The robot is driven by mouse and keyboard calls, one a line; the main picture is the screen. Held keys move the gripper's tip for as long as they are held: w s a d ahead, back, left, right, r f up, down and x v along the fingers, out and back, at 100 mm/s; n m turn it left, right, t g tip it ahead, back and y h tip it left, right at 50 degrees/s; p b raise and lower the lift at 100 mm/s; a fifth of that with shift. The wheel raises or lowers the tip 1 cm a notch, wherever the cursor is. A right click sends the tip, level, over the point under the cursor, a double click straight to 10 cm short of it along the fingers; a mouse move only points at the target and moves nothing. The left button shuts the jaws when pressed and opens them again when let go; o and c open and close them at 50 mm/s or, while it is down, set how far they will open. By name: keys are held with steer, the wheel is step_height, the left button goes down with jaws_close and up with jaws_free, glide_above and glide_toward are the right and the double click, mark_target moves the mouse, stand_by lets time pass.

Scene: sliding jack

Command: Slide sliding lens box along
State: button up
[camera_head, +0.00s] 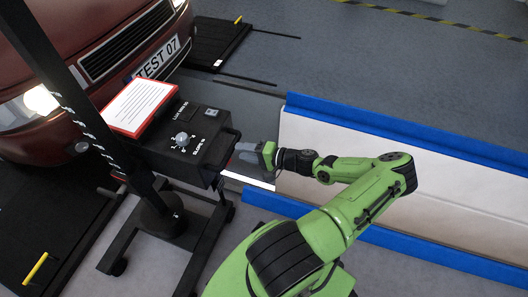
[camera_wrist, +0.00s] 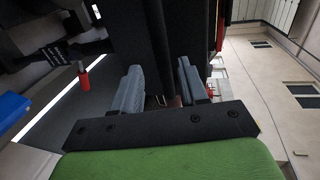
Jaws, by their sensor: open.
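The lens box (camera_head: 180,140) is a black box with a dial, a switch and a red-framed white sheet on top. It is mounted on a black upright column (camera_head: 75,95) with a wheeled base. A dark handle-like bar (camera_head: 226,150) runs along its right side. My gripper (camera_head: 245,154) is at that right side, pointing left, close to the bar. In the wrist view the two grey fingers (camera_wrist: 163,85) stand apart, with a dark part (camera_wrist: 158,40) ahead of and between them. I cannot tell whether they touch it.
A dark red car (camera_head: 120,40) with a lit headlight stands behind the box at the left. A white barrier with blue edges (camera_head: 400,140) runs close by my arm on the right. A red cylinder (camera_wrist: 84,80) shows left of the fingers in the wrist view.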

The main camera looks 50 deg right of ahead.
steer(key=p+v, duration=0.1)
steer(key=v, duration=0.9)
steer(key=shift+s+p, duration=0.25)
steer(key=shift+p, duration=0.15)
